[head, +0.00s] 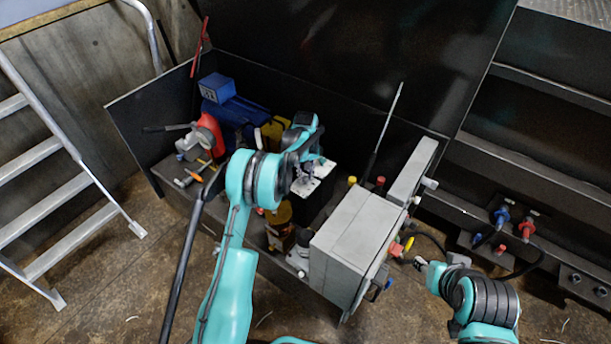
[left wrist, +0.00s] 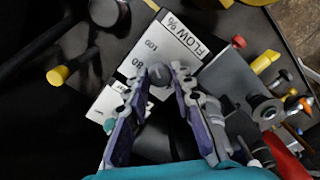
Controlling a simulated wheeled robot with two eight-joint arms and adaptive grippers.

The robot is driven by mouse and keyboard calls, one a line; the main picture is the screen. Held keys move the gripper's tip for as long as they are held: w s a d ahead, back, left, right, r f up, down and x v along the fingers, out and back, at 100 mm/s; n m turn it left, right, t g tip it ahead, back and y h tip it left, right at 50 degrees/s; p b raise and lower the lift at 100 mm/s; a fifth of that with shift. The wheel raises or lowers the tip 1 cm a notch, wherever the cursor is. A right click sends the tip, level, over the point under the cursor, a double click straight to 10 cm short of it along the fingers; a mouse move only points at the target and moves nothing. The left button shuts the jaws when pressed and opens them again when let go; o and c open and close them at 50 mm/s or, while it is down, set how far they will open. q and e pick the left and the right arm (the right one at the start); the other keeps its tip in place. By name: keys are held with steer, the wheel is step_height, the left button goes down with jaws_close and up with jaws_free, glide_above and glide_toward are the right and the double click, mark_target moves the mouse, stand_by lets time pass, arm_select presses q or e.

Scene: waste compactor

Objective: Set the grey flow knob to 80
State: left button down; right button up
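The white flow plate (left wrist: 178,43) shows in the left wrist view, with "FLOW %", "100" and "80" readable. The grey flow knob (left wrist: 160,76) sits over this plate, a dark grey round top. My left gripper (left wrist: 161,73) has a fingertip on each side of the knob and appears closed on it. The knob's pointer cannot be made out, and the fingers hide part of the scale. In the head view my left gripper (head: 306,172) is over the white plate (head: 318,178), and the knob is hidden. My right gripper (head: 420,263) is small beside the grey cabinet; its opening is unclear.
A grey cabinet (head: 352,238) with colored buttons stands right of the plate. A thin upright lever (head: 386,130) rises behind it. A red part (head: 212,135), a blue box (head: 217,87) and valve fittings (head: 190,142) lie left. Dark hoses (head: 520,262) run at right.

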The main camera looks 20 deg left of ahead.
mark_target(305, 178)
stand_by(0.3)
arm_select(q)
steer(key=n, duration=0.5)
steer(key=shift+n, duration=0.4)
steer(key=n, duration=0.5)
steer(key=shift+n+p, duration=0.3)
steer(key=shift+p, duration=0.1)
steer(key=shift+n, duration=0.3)
steer(key=c, duration=1.3)
jaws_free()
step_height(305, 178, up, 12)
